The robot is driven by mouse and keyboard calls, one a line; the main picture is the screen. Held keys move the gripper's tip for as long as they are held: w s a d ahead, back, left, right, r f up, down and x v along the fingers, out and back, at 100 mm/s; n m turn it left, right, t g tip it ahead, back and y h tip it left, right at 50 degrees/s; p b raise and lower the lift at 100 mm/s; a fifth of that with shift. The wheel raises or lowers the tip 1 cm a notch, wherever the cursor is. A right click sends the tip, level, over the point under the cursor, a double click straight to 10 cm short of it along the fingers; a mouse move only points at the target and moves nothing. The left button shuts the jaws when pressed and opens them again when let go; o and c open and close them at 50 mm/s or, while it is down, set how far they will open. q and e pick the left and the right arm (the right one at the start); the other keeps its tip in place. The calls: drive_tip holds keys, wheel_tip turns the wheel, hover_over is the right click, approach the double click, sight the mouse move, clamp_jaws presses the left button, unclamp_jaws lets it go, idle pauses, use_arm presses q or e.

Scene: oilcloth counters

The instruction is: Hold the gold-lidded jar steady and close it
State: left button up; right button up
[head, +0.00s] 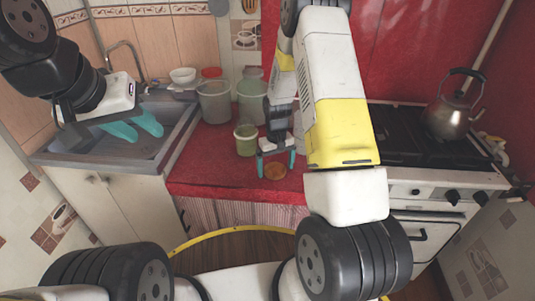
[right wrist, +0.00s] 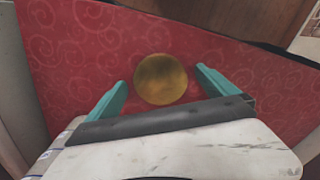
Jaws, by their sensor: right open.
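A round gold lid (head: 275,172) lies flat on the red counter near its front edge; it also shows in the right wrist view (right wrist: 160,79). My right gripper (head: 275,163) is open above it, and in the right wrist view its teal fingers stand apart on either side of the lid, with gaps to both. A small green jar (head: 246,140) stands upright on the counter, left of and behind the lid. It appears open at the top. My left gripper (head: 133,128) is open and empty over the sink, well left of the jar.
Two large pale canisters (head: 214,102) (head: 252,102) stand behind the jar. The stove (head: 410,150) with a metal kettle (head: 452,118) is at the right. The counter left of the lid is clear.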

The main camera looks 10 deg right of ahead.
sight(276, 172)
drive_tip(key=shift+c, duration=0.5)
drive_tip(key=c, duration=1.3)
drive_tip(key=shift+r, duration=0.1)
drive_tip(key=shift+r, duration=0.5)
drive_tip(key=r, duration=0.1)
drive_tip(key=s+r, duration=0.1)
drive_tip(key=shift+s+r, duration=0.1)
drive_tip(key=shift+r, duration=0.2)
drive_tip(key=s+r, duration=0.1)
drive_tip(key=s, duration=1.3)
drive_tip(key=shift+s+r, duration=0.15)
drive_tip(key=shift+s, duration=0.25)
drive_tip(key=shift+a, duration=0.1)
